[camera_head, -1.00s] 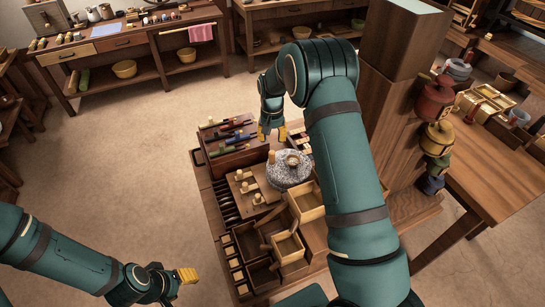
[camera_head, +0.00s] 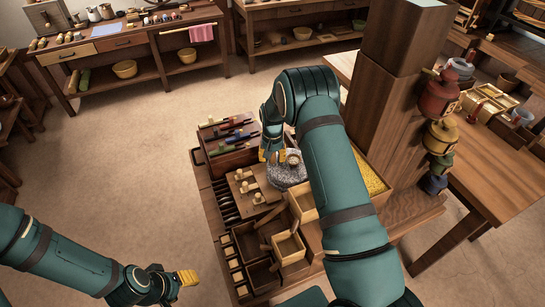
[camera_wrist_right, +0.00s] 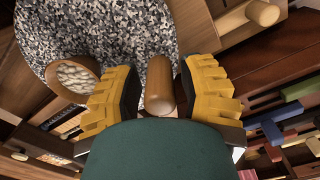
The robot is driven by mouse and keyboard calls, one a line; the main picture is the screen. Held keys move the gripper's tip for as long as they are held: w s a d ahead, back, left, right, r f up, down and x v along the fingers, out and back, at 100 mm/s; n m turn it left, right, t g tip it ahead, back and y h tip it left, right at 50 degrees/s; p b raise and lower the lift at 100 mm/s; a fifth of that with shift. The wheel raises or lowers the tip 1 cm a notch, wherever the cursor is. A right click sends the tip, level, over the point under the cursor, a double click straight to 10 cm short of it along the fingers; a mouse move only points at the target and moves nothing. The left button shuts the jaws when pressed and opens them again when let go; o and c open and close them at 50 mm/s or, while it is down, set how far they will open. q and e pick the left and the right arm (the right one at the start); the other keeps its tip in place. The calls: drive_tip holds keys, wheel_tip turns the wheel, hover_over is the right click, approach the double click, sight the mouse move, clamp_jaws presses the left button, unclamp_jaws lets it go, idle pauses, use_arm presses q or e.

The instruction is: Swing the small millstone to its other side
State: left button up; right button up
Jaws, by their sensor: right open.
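The small millstone (camera_head: 286,178) is a round, grey speckled stone on the crowded bench, partly covered by my right gripper and arm. In the right wrist view the millstone (camera_wrist_right: 125,30) fills the upper left. A short, round wooden peg (camera_wrist_right: 160,85) stands at its edge, between the two yellow fingers. A round wooden-rimmed opening with pale contents (camera_wrist_right: 74,80) lies to the left of the peg. My right gripper (camera_head: 272,155) is open around the peg, with gaps on both sides. My left gripper (camera_head: 187,278) is away at the lower left; its opening is unclear.
A rack of coloured-handled tools (camera_head: 228,138) stands behind left of the millstone. A board with small knobs (camera_head: 250,190) and open wooden boxes (camera_head: 288,249) lie in front. A thick wooden post (camera_head: 395,110) rises at the right, near my right arm. Open floor lies left.

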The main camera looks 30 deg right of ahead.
sight(281, 176)
clamp_jaws()
drive_tip(key=shift+s+a+n, duration=0.4)
drive_tip(key=shift+s+n, duration=0.2)
drive_tip(key=shift+n, duration=0.6)
drive_tip(key=s+n, duration=0.2)
drive_tip(key=n, duration=0.1)
drive_tip(key=shift+a+n, duration=0.25)
drive_tip(key=shift+n, duration=0.05)
drive_tip(key=s+n, duration=0.1)
drive_tip(key=n, duration=0.1)
drive_tip(key=s+n, duration=0.1)
drive_tip(key=n, duration=0.1)
drive_tip(key=shift+s+b, duration=0.2)
drive_tip(key=shift+b, duration=0.1)
drive_tip(key=shift+s+d+n, duration=0.2)
drive_tip(key=shift+s+n, duration=0.2)
drive_tip(key=shift+n, duration=0.45)
drive_tip(key=shift+s+d+n, duration=0.2)
drive_tip(key=shift+s+n, duration=0.2)
drive_tip(key=shift+n, duration=0.45)
drive_tip(key=shift+f, duration=0.1)
